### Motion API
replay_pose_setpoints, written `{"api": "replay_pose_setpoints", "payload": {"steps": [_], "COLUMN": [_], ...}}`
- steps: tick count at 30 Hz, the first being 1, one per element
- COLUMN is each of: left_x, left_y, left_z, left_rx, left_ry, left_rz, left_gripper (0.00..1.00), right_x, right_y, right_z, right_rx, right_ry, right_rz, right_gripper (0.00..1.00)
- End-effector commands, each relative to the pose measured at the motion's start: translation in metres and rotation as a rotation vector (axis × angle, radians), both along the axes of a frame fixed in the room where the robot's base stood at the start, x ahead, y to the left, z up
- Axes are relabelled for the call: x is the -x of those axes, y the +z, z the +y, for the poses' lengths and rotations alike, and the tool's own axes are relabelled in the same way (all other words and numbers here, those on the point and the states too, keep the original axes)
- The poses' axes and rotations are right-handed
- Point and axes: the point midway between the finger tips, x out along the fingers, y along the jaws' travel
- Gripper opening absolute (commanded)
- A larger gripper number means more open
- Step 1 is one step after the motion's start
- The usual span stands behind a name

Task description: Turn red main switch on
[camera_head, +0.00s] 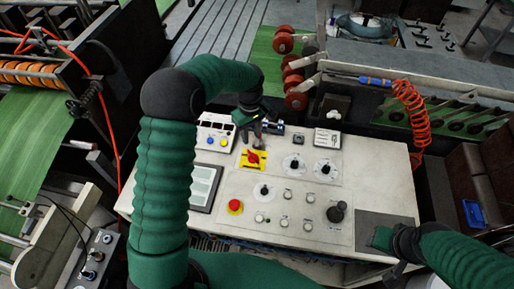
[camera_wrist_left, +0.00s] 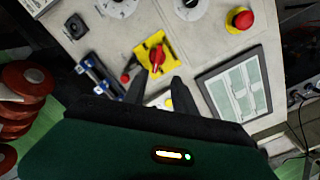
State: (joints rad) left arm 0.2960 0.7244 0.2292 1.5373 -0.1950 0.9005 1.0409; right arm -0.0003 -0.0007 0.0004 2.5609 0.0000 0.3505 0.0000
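The red main switch (camera_head: 253,158) is a red rotary handle on a yellow plate, set in the pale control panel (camera_head: 225,232). It also shows in the left wrist view (camera_wrist_left: 157,57), just beyond my fingertips. My left gripper (camera_head: 257,137) hangs over the panel just behind the switch. In the left wrist view its two dark fingers (camera_wrist_left: 160,88) are apart, with nothing between them. The fingers appear short of the handle, not around it. My right gripper (camera_head: 388,240) is at the panel's front right corner; its fingers are not clear.
A red emergency button (camera_head: 235,206) on yellow sits in front of the switch, beside a framed display (camera_head: 204,187). Black knobs (camera_head: 294,163) stand to the right.

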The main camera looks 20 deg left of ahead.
Motion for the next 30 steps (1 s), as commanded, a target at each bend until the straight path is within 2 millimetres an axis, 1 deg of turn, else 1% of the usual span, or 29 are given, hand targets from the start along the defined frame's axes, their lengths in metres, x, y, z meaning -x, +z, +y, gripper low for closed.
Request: {"api": "replay_pose_setpoints", "payload": {"steps": [1, 9, 13, 15, 18, 25, 30], "left_x": [0.000, -0.003, -0.002, -0.002, -0.002, -0.003, -0.003], "left_y": [-0.012, -0.083, -0.106, -0.114, -0.120, -0.122, -0.122], "left_z": [-0.001, -0.001, -0.001, 0.000, -0.001, -0.001, -0.001], "left_rx": [0.004, 0.004, 0.003, 0.002, 0.002, 0.002, 0.002], "left_ry": [-0.001, -0.002, -0.003, -0.002, -0.002, -0.003, -0.003], "left_rz": [0.008, 0.007, 0.003, 0.001, 0.000, 0.001, 0.001], "left_gripper": [0.33, 0.33, 0.33, 0.33, 0.33, 0.33, 0.10], "right_x": [0.000, 0.000, 0.000, 0.000, 0.000, 0.000, 0.000], "right_y": [0.007, 0.027, 0.033, 0.034, 0.035, 0.034, 0.034], "right_z": [0.000, 0.000, 0.000, 0.000, 0.000, 0.000, 0.000], "right_rx": [0.000, 0.000, 0.000, 0.000, 0.000, 0.000, 0.000], "right_ry": [0.000, -0.001, -0.001, -0.001, 0.000, -0.001, -0.001], "right_rz": [0.000, -0.001, -0.001, -0.001, -0.001, 0.000, -0.001], "right_gripper": [0.41, 0.41, 0.41, 0.41, 0.41, 0.41, 0.41]}}
